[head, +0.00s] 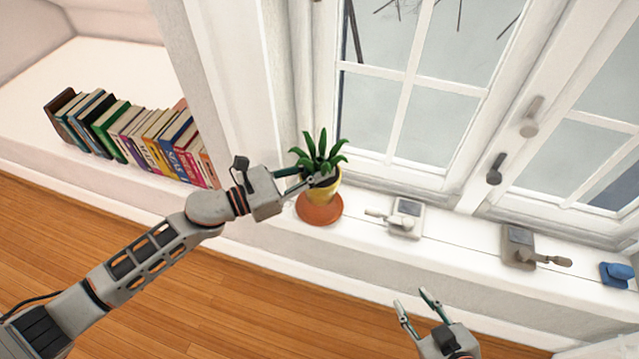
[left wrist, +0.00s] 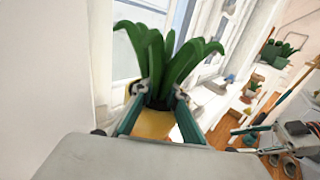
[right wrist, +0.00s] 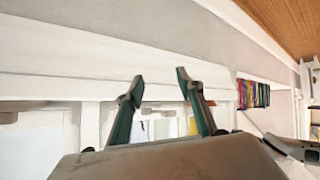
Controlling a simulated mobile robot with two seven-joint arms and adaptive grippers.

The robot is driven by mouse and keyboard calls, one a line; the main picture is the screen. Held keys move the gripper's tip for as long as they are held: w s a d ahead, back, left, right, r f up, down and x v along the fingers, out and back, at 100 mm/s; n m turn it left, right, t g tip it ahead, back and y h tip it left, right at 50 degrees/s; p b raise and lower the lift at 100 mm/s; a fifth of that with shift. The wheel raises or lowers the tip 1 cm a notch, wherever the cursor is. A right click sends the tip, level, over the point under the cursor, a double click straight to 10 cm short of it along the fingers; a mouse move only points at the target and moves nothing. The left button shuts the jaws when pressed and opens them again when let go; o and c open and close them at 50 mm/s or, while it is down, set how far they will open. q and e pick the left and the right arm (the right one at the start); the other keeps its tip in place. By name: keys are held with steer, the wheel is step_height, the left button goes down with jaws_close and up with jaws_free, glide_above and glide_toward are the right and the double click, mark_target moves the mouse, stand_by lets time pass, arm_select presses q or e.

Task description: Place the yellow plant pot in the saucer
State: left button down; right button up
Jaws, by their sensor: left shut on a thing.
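The yellow plant pot (head: 322,192) with a spiky green plant is at the window sill in the head view, over the round terracotta saucer (head: 320,209). I cannot tell whether the pot touches the saucer. My left gripper (head: 308,182) is shut on the pot near its rim. The left wrist view shows the yellow pot (left wrist: 152,124) between the fingers, with leaves rising above them. My right gripper (head: 416,303) is open and empty in front of the sill, low in the head view; its spread fingers (right wrist: 155,88) show in the right wrist view.
Window latches (head: 405,217) and (head: 520,247) are on the sill to the right, with a blue object (head: 616,274) beyond. A row of books (head: 140,138) stands on the ledge at left. The window handles (head: 496,168) stick out above the sill.

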mark_target(320, 184)
arm_select(q)
steer(key=shift+f, duration=0.3)
step_height(320, 184, down, 4)
steer(key=shift+f+b, duration=0.1)
steer(key=shift+b, duration=0.8)
steer(key=shift+f, duration=0.3)
steer(key=shift+r, duration=0.1)
steer(key=shift+f, duration=0.3)
steer(key=c, duration=2)
jaws_free()
arm_select(e)
steer(key=shift+a+f, duration=0.15)
steer(key=shift+a, duration=0.3)
